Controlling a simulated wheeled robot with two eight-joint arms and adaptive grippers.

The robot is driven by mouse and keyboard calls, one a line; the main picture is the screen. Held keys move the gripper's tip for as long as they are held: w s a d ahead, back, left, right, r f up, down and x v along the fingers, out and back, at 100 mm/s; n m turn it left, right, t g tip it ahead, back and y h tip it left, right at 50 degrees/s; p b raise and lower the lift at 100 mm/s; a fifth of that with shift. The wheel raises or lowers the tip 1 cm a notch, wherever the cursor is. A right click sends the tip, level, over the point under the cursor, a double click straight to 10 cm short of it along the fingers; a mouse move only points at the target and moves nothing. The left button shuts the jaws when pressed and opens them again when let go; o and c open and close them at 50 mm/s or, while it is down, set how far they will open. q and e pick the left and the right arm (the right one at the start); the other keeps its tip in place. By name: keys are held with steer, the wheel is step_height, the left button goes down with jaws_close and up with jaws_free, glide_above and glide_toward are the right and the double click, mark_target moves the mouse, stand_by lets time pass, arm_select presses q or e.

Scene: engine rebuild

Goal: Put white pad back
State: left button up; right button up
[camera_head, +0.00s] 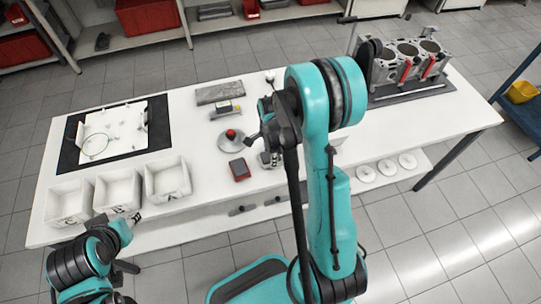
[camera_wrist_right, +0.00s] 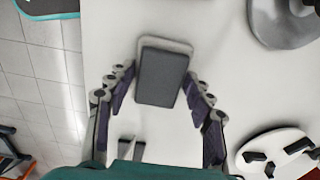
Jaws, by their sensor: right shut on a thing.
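My right gripper (camera_wrist_right: 160,85) has its two fingers against the sides of a dark grey rectangular block with a pale rim (camera_wrist_right: 162,78), over the white table. In the head view this right gripper (camera_head: 268,150) is near the table's middle and mostly hidden by my teal arm, so the block cannot be made out there. I cannot tell whether this block is the white pad; no other clear white pad shows. My left gripper (camera_head: 130,217) is by the table's front left edge, near the white bins; its opening is too small to judge.
Three white bins (camera_head: 118,204) stand front left, before a black-edged mat (camera_head: 70,157). A red-and-dark device (camera_head: 239,170) and a round grey base with a red knob (camera_head: 231,143) are near the right gripper. An engine block (camera_head: 405,62) stands at right.

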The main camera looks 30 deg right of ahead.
steer(key=shift+s, duration=0.1)
steer(key=o, duration=0.8)
steer(key=shift+f, duration=0.15)
steer(key=o, duration=0.4)
